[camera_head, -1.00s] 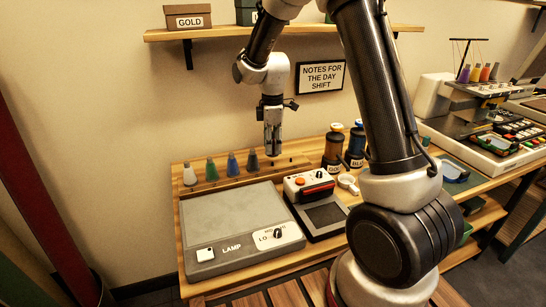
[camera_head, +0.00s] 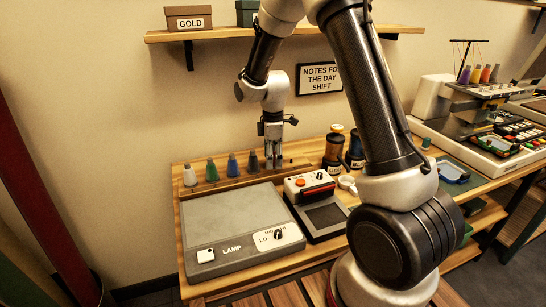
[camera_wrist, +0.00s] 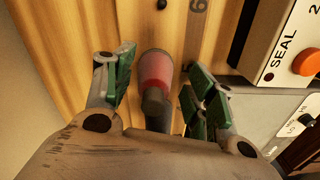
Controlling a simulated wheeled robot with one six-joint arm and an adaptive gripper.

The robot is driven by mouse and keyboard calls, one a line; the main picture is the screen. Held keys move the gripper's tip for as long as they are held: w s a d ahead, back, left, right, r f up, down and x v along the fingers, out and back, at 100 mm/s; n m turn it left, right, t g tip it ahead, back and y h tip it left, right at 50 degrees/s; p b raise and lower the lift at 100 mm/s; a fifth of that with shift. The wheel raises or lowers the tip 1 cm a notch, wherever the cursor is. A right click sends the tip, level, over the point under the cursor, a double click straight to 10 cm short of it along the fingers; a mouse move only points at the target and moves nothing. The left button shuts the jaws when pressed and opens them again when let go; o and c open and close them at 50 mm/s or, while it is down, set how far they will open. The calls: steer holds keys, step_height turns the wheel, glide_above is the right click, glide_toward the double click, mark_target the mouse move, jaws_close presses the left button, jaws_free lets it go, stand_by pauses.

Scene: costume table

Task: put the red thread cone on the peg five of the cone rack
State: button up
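The red thread cone (camera_wrist: 155,70) shows in the wrist view between my fingers, with a pale wide end and a grey narrow end toward the camera. It stands over the wooden rack strip. My gripper (camera_head: 273,165) is low over the right part of the cone rack (camera_head: 217,183); it also shows in the wrist view (camera_wrist: 157,88). Its green-padded fingers are on both sides of the cone, with a small gap each side. The cone's foot and its peg are hidden. A number 6 is marked on the wood beside it.
White (camera_head: 190,176), green (camera_head: 211,171), blue (camera_head: 233,165) and dark grey (camera_head: 253,161) cones stand on the rack left of my gripper. The seal device (camera_head: 309,186) is close to the right. The grey lamp panel (camera_head: 230,215) lies in front. Large spools (camera_head: 333,150) stand further right.

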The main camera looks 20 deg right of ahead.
mark_target(274, 152)
step_height(274, 152, up, 12)
steer(key=shift+f, duration=0.25)
steer(key=s+d+r+m+t, duration=0.1)
steer(key=s+d+r+m, duration=0.15)
steer(key=s+r, duration=0.3)
steer(key=s+d+r+m+t, duration=0.1)
steer(key=s+d+r+m, duration=0.1)
steer(key=s+r+m, duration=0.4)
steer(key=s+d+m+t, duration=0.1)
steer(key=s+d+m, duration=0.1)
steer(key=s, duration=0.7)
steer(key=s+d+m+t, duration=0.1)
steer(key=s+m, duration=0.3)
steer(key=s, duration=0.5)
steer(key=shift+s+d+r, duration=0.15)
steer(key=shift+s+d, duration=0.15)
steer(key=shift+d, duration=0.15)
steer(key=shift+m, duration=0.25)
